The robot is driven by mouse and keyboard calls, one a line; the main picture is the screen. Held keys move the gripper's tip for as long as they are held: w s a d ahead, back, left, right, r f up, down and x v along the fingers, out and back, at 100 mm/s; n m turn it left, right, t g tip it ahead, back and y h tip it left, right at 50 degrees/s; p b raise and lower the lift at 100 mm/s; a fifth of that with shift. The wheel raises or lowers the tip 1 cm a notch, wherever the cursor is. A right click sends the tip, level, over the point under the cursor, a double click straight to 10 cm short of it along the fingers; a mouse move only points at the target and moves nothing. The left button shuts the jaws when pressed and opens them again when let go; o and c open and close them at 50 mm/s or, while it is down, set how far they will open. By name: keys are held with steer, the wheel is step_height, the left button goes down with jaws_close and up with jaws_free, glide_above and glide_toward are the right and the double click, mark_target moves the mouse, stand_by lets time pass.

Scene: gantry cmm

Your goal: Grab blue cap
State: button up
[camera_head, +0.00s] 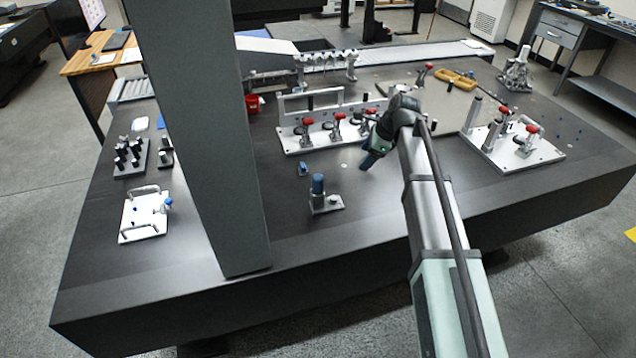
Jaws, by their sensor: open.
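A blue cylindrical cap (318,183) stands upright on a small grey metal base (327,205) near the front middle of the dark table. A smaller blue piece (303,169) lies on the table just behind it and to the left. I cannot tell for certain which of the two is the task's blue cap. My gripper (368,163) is open, to the right of both and apart from them, pointing down and left. Its tips look dark blue and are too small to make out in detail.
A white fixture plate with red-tipped clamps (300,143) stands behind my gripper. A similar plate (515,148) is at the right. A grey column (205,130) rises at the left, beside a white plate with handles (143,216). The table's front strip is clear.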

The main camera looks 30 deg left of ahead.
steer(key=m+g, duration=0.1)
steer(key=g, duration=0.1)
glide_toward(320, 176)
steer(key=r, duration=0.2)
steer(key=shift+h, duration=0.3)
steer(key=x, duration=0.8)
steer(key=shift+s+d+f, duration=0.15)
steer(key=shift+s+d, duration=0.1)
steer(key=shift+s, duration=0.05)
steer(key=shift+w+x, duration=0.1)
steer(key=shift+x, duration=1.3)
steer(key=shift+w+x, duration=0.15)
steer(key=shift+x, duration=1.3)
steer(key=shift+a, duration=0.15)
steer(key=c, duration=1.1)
